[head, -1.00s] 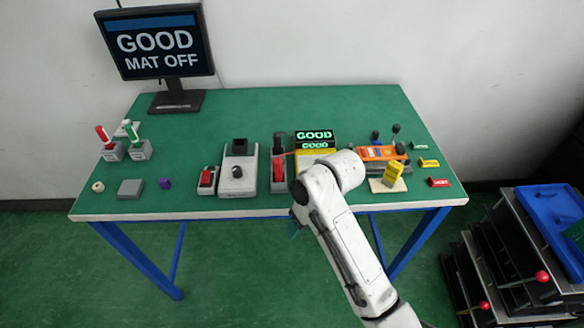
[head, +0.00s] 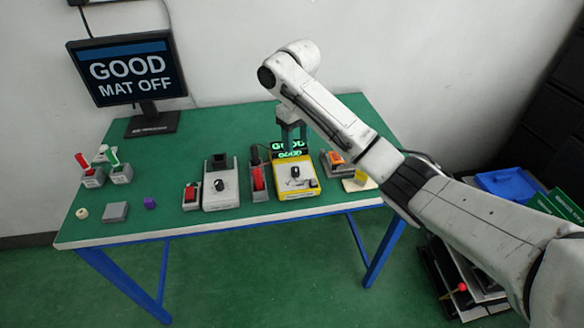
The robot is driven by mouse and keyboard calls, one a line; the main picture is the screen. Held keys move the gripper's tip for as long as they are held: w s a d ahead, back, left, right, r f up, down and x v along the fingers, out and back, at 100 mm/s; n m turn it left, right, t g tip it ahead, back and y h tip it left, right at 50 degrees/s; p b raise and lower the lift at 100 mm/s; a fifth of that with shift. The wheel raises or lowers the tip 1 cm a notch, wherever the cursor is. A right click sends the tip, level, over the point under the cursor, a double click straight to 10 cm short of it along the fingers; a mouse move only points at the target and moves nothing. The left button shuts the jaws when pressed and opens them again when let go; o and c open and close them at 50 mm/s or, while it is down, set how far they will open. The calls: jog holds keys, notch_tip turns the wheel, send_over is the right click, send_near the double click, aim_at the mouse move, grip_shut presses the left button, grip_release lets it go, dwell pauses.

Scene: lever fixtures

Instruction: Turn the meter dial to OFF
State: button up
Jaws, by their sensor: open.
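The yellow meter (head: 283,189) stands on the green table near its front edge, right of centre. Its green-lit display reads GOOD. The black dial (head: 295,171) sits on the meter's pale face; its exact setting is too small to read.
Left of the meter are a red lever fixture (head: 259,180), a grey box with a black knob (head: 221,195) and a red switch (head: 190,196). An orange device (head: 335,159) is partly behind my arm. A monitor (head: 128,70) reads GOOD, MAT OFF.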

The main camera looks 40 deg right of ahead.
aim_at(296, 170)
notch_tip(296, 170, down, 11)
jog(key=shift+r+p, duration=0.1)
jog(key=shift+p, duration=0.3)
jog(key=shift+c, duration=0.4)
grip_shut()
